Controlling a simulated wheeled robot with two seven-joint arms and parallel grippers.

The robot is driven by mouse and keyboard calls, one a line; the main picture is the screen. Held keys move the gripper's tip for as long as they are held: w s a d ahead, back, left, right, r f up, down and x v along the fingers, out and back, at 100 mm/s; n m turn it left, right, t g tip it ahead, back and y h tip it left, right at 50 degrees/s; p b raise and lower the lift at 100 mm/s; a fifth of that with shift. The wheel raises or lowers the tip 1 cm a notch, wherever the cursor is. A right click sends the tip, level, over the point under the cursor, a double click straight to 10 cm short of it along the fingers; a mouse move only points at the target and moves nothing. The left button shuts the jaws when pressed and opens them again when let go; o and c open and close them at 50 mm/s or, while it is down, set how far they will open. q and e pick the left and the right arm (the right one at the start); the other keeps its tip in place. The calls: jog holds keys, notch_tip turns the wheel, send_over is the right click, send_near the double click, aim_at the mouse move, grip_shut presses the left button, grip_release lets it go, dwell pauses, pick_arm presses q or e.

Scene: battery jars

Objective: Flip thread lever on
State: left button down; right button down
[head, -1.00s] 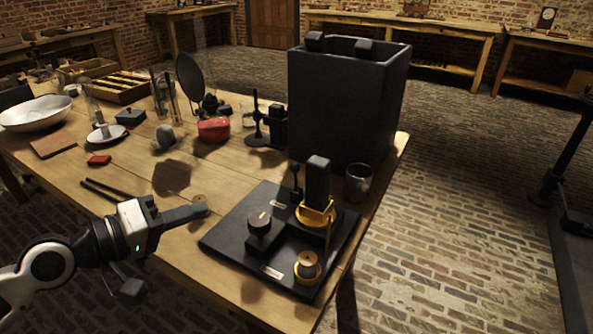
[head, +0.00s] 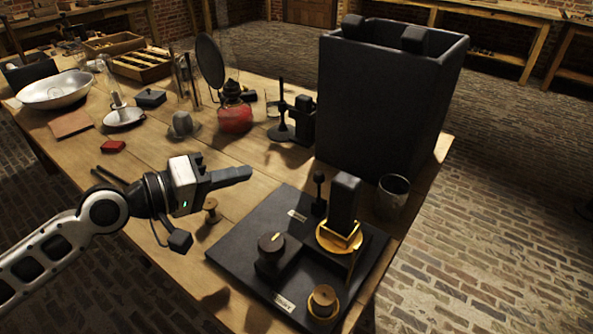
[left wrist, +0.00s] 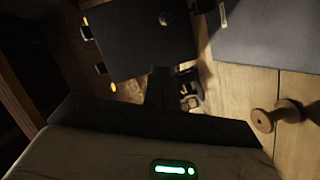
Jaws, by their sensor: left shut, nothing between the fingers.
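A black apparatus board (head: 240,262) lies on the near end of the table. On it a thin black upright lever with a knobbed top (head: 318,190) stands beside a tall dark block (head: 344,203) in a brass holder (head: 340,237). A round dark knob (head: 271,250) and a brass terminal (head: 323,301) are also on the board. The small labels are unreadable. My left gripper (head: 246,172) is shut and empty, left of the lever and apart from it, over the table. Its dark fingers cross the left wrist view (left wrist: 160,118). My right gripper is not seen.
A small wooden spool (head: 211,211) stands on the table below my left gripper; it also shows in the left wrist view (left wrist: 275,117). A tall black tank (head: 380,105) and a glass (head: 393,190) stand behind the board. A red-based lamp (head: 235,115) stands farther back.

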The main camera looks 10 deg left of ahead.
aim_at(319, 189)
pick_arm(q)
jog(key=s+d+f+p+x, duration=0.1)
jog(key=p+x, duration=0.1)
jog(key=x, duration=0.9)
jog(key=shift+s+d, duration=0.25)
jog(key=shift+s, duration=0.15)
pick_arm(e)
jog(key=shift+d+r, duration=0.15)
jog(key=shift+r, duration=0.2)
pick_arm(q)
jog(key=shift+f, duration=0.15)
